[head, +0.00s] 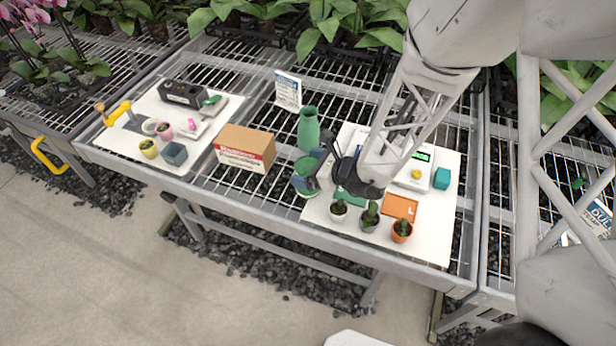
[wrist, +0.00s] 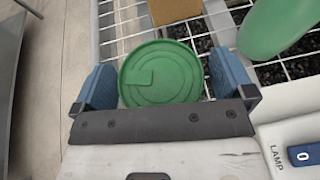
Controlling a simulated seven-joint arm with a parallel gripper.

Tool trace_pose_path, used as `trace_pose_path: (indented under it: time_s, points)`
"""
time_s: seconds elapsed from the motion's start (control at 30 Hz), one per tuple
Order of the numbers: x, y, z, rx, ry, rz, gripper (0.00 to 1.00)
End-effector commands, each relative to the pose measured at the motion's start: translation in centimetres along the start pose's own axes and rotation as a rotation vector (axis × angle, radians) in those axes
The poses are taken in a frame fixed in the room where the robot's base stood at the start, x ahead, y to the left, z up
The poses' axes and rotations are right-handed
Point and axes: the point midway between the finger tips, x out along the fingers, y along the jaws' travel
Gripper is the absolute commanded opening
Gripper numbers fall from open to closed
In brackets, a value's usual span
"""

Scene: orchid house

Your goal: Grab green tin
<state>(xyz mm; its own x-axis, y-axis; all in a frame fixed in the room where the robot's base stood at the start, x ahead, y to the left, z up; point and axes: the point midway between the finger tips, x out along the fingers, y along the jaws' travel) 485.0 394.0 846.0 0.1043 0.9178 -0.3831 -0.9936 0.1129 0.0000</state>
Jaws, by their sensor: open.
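The green tin (head: 304,167) stands upright on the wire bench, just left of the right white board in the head view. In the wrist view its round, ridged green lid (wrist: 160,75) lies between the two blue finger pads. My gripper (head: 315,168) is open, with one finger on each side of the tin. In the wrist view my gripper (wrist: 163,85) shows a small gap at the right finger; at the left I cannot tell if it touches. Part of the tin's side is hidden by my fingers in the head view.
A tall green vase (head: 308,130) stands close behind the tin. A cardboard box (head: 243,148) is to its left. Small potted cacti (head: 370,216) and an orange tray (head: 399,207) are on the right white board (head: 436,232). A sign (head: 288,90) stands farther back.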

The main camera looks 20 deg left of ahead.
Motion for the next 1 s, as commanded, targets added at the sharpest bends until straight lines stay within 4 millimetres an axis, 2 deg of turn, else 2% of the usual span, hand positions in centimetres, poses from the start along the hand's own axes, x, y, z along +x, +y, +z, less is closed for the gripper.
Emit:
trace_pose_path:
  time_s: [0.47, 0.83, 0.87, 1.0]
  points:
    - [-0.03, -0.02, 0.01, 0.0, 0.0, 0.0, 1.0]
    - [-0.04, -0.02, 0.01, 0.0, 0.0, -0.001, 0.45]
    - [-0.04, -0.04, 0.05, 0.0, -0.001, -0.001, 0.42]
    - [-0.04, -0.04, 0.05, 0.0, -0.001, -0.001, 0.42]
